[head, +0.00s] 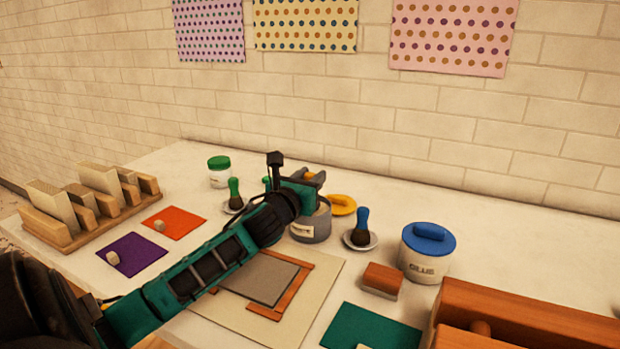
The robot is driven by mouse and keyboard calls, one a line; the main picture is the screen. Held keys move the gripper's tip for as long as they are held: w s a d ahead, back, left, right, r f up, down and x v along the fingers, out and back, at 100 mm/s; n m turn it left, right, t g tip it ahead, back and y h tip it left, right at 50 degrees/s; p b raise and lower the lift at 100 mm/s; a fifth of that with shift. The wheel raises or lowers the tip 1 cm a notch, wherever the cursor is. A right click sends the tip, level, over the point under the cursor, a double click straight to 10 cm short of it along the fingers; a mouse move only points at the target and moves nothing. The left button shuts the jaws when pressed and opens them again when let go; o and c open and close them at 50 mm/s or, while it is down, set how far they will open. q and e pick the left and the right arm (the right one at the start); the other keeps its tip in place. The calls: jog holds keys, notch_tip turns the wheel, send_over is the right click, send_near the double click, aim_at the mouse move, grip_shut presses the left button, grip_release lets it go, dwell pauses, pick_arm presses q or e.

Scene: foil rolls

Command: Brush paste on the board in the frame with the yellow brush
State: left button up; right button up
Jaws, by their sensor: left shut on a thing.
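My left gripper (303,182) is over a grey pot (310,231) with a pale label, at the middle of the table. It is shut on the yellow brush (309,175), of which only a small yellow-orange part shows between the jaws. The brush's lower end is hidden, so I cannot tell how deep it is in the pot. A grey board (262,279) lies inside a wooden frame (292,292) on a pale base sheet (325,272), partly covered by my left arm. A yellow lid (342,204) lies behind the pot. My right gripper is not in view.
A blue brush (362,226) stands on a saucer, near a blue-lidded glue pot (425,262). A green brush (235,192) and green-lidded jar (219,174) stand behind. A wooden block (381,279), green sheet (372,328) and wooden structure (520,312) are right; a rack (70,238) is left.

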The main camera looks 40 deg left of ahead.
pick_arm(q)
jog(key=shift+f, duration=0.45)
dwell(0.6)
notch_tip(320, 180, up, 3)
jog(key=p, duration=0.2)
jog(key=shift+p, duration=0.35)
notch_tip(320, 180, up, 2)
jog(key=shift+p, duration=0.65)
jog(key=shift+r, duration=1.05)
